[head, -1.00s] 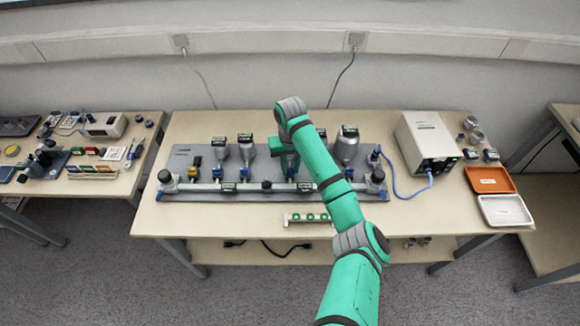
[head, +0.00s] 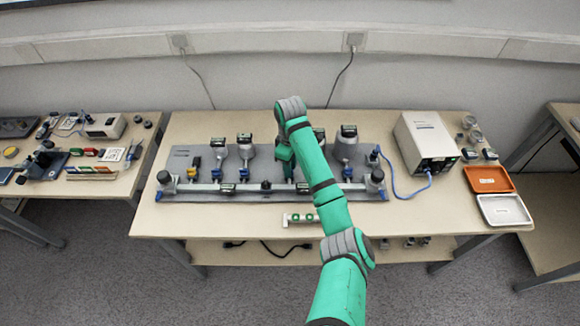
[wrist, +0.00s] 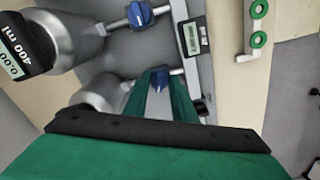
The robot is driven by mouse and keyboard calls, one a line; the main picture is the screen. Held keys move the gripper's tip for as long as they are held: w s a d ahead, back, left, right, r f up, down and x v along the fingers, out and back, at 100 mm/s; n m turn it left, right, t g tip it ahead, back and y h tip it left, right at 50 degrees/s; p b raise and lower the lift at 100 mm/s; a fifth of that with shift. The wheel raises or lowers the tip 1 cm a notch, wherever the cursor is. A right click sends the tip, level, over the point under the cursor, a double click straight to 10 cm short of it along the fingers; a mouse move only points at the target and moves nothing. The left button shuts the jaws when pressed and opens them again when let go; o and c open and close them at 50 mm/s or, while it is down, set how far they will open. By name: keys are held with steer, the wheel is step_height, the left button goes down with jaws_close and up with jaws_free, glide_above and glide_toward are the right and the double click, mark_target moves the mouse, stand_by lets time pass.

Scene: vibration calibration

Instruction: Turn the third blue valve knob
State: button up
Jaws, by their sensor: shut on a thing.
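A blue valve knob (wrist: 158,77) sits between the green fingers of my gripper (wrist: 168,98) in the wrist view. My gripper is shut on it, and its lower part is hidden. In the head view my gripper (head: 286,158) is down at the middle of the grey rig, and my arm hides part of the area. Another blue knob (wrist: 140,14) shows free in the wrist view, on a pipe from a silver vessel. More blue knobs (head: 217,173) (head: 346,172) stand along the rig in the head view.
The grey rig plate (head: 180,160) carries several vessels with dark displays. A small rack with green rings (head: 300,219) lies in front. A white instrument box (head: 425,140), an orange tray (head: 489,179) and a white tray (head: 503,210) are on the right.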

steer(key=n, duration=0.4)
steer(key=shift+w+n, duration=0.1)
steer(key=shift+n, duration=0.2)
stand_by(0.4)
steer(key=o, duration=1)
steer(key=shift+r, duration=0.15)
step_height(320, 180, up, 11)
steer(key=shift+f, duration=0.2)
